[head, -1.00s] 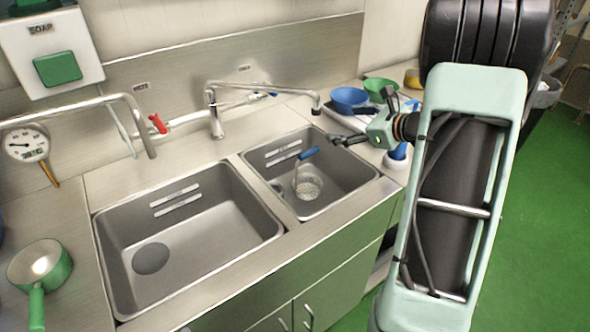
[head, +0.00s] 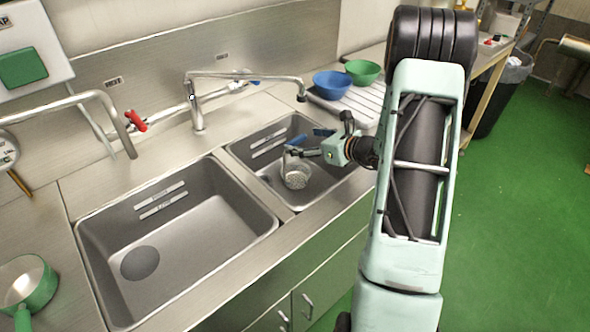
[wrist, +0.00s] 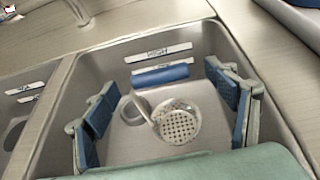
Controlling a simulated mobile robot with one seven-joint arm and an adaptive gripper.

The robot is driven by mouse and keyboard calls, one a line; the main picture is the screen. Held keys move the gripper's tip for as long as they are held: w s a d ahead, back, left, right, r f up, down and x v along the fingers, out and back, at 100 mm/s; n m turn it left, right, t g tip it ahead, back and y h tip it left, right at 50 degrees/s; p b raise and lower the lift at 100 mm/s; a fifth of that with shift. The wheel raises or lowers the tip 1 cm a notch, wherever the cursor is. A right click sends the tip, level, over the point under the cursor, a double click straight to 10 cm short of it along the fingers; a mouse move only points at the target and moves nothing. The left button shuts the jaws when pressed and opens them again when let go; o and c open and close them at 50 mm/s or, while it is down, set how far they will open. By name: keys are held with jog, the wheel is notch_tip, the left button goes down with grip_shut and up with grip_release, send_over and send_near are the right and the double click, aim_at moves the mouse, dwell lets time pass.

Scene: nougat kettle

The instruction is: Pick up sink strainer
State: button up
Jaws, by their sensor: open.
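The sink strainer is a perforated metal cup (head: 296,178) with a thin upright stem and a blue handle; it stands in the right-hand basin. In the wrist view its round holed cup (wrist: 180,124) is near the middle, and the blue handle (wrist: 160,74) lies crosswise above it in the picture. My gripper (head: 308,143) is over this basin, above the strainer. In the wrist view my gripper (wrist: 166,103) is open, with blue-padded fingers wide apart to the left and right of the strainer. Nothing is held between them.
The right basin's walls (wrist: 75,95) surround the strainer closely, and a drain (wrist: 135,107) lies beside it. The larger left basin (head: 190,235) is empty. A faucet (head: 240,76) arches behind. Blue (head: 333,84) and green (head: 362,71) bowls sit on the drainboard. A green pot (head: 28,284) is at left.

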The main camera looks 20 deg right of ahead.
aim_at(297, 139)
jog(key=x, duration=0.4)
jog(key=shift+a, duration=0.1)
jog(key=shift+s, duration=0.1)
jog(key=c, duration=2.1)
jog(key=shift+r, duration=0.1)
